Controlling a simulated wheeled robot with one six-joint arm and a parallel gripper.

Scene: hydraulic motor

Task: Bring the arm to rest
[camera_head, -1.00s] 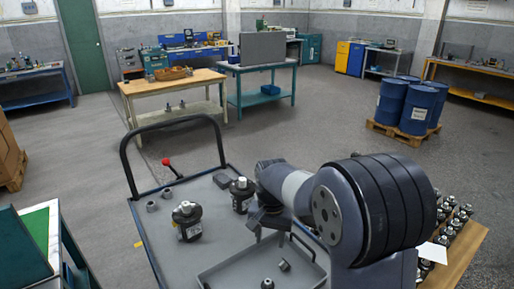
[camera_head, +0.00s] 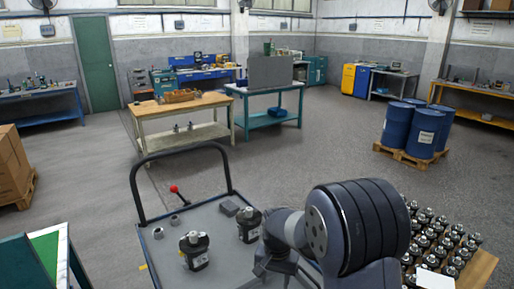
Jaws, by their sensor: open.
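My arm reaches over the right side of the grey cart (camera_head: 215,218) in the head view, folded close to my body. My gripper (camera_head: 264,270) points down near the bottom edge and is open, with no part seen between its fingers. A black and silver motor (camera_head: 194,250) stands upright on the cart to its left. A second motor (camera_head: 249,225) stands just behind my gripper.
Many motor parts (camera_head: 440,235) stand on a wooden table at right. Blue barrels (camera_head: 425,130) stand on a pallet. Open floor lies beyond the cart.

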